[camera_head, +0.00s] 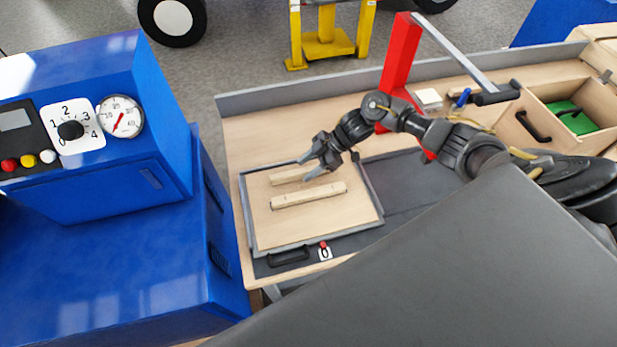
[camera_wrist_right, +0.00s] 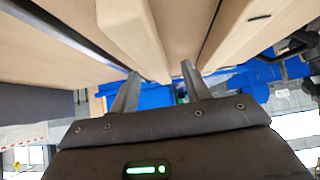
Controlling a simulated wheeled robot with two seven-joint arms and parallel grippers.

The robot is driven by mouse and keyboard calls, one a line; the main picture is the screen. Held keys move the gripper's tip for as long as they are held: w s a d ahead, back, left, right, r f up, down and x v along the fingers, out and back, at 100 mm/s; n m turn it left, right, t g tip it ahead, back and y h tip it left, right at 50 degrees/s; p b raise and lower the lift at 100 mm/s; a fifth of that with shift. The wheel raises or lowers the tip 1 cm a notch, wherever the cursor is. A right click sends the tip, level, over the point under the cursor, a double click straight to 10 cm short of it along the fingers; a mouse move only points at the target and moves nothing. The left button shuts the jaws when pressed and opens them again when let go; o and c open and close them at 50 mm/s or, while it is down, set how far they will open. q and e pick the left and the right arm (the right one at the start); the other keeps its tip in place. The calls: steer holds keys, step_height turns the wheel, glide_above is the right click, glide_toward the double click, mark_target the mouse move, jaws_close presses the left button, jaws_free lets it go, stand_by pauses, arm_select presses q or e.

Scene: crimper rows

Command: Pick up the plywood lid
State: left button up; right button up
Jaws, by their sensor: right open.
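The plywood lid (camera_head: 300,222) is a pale, flat panel with two wooden battens on top, lying within a grey frame on the bench. The far batten (camera_head: 288,175) is partly covered by my right gripper (camera_head: 305,170); the near batten (camera_head: 308,195) shows in full. My right gripper is open, its fingers at the right part of the far batten. In the right wrist view, a wooden batten (camera_wrist_right: 135,35) lies ahead of and between the two fingertips (camera_wrist_right: 160,72); I cannot tell whether they touch it. My left gripper is not in view.
A blue machine (camera_head: 100,250) with a dial and gauge stands close on the left. A red press column (camera_head: 398,65) with a lever rises behind my right arm. A black handle (camera_head: 288,257) and a red-knobbed counter (camera_head: 324,250) sit at the frame's front. A wooden drawer box (camera_head: 560,140) is at the right.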

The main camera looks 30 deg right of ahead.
steer(key=shift+x, duration=1.15)
steer(key=shift+w+a+f, duration=0.15)
steer(key=shift+w, duration=0.1)
steer(key=shift+s, duration=0.1)
steer(key=shift+c, duration=0.7)
steer(key=c, duration=0.5)
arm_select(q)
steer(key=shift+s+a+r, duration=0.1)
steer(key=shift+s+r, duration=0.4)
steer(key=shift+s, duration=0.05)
arm_select(e)
jaws_close()
